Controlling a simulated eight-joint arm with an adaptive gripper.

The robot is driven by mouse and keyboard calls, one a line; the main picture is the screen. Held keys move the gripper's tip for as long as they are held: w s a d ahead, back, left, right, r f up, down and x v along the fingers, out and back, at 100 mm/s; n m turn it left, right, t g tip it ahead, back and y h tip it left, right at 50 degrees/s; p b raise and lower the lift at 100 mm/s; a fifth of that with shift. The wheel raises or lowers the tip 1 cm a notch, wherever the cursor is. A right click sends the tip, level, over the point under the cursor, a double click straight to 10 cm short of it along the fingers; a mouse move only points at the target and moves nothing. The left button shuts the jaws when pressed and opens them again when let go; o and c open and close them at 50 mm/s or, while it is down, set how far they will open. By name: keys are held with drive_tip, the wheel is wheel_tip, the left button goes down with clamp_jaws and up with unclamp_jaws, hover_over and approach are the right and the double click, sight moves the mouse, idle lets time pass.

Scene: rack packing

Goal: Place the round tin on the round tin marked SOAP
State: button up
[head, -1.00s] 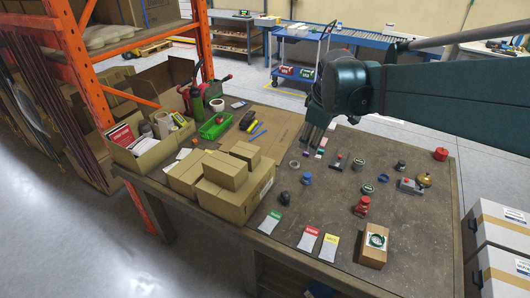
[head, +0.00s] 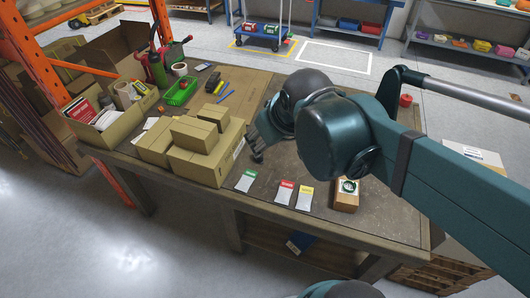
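My gripper (head: 258,146) points down over the table beside the cardboard boxes, just above or at a small dark knob-like object (head: 257,157). Its fingers are small and partly hidden, so I cannot tell if they are open or hold anything. A round piece with a green and white label (head: 348,186) sits on top of a wooden block (head: 345,204) at the table's front; its lettering is too small to read, so I cannot tell if it is the SOAP tin. My arm hides the middle of the table, where several small round items stood earlier.
Stacked cardboard boxes (head: 205,165) stand close left of my gripper. Green, red and yellow cards (head: 245,181) lie along the front edge. A green bin (head: 180,92) is farther back. A red item (head: 405,100) shows beyond my arm.

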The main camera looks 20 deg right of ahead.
drive_tip(key=shift+m+t, duration=0.3)
drive_tip(key=shift+m, duration=0.6)
drive_tip(key=shift+s+a+f, duration=0.35)
drive_tip(key=shift+s+a, duration=0.05)
drive_tip(key=shift+s, duration=0.25)
drive_tip(key=shift+s+a+f, duration=0.35)
drive_tip(key=shift+s, duration=0.3)
drive_tip(key=shift+s+a+f, duration=0.35)
drive_tip(key=shift+s+a, duration=0.05)
drive_tip(key=shift+s, duration=0.25)
